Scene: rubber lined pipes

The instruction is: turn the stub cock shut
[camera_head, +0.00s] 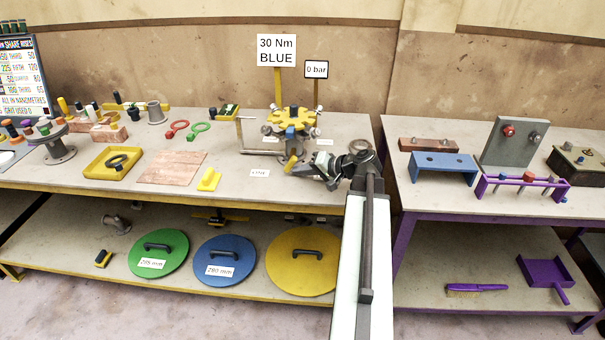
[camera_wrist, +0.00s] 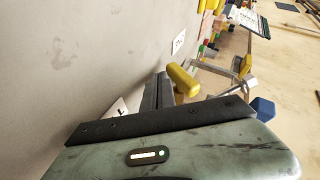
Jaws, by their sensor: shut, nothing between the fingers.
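The pipe assembly with a yellow bolted flange (camera_head: 293,117) stands at the back of the left table, under a "30 Nm BLUE" sign. A short yellow handle (camera_head: 291,163), apparently the stub cock's lever, shows low at its front. In the wrist view the yellow handle (camera_wrist: 183,80) lies just right of my fingertips; whether they touch it I cannot tell. My gripper (camera_head: 306,169) is shut and empty, beside the handle on its right in the head view. Its dark fingers (camera_wrist: 164,90) are together in the wrist view. The cock's body is partly hidden.
A bent grey rod (camera_head: 241,138) stands left of the assembly. A small "0 bar" sign (camera_head: 316,69) rises behind it. A white label (camera_head: 259,173) and a yellow block (camera_head: 209,179) lie on the tabletop to the left. The purple-legged table (camera_head: 405,208) stands to the right.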

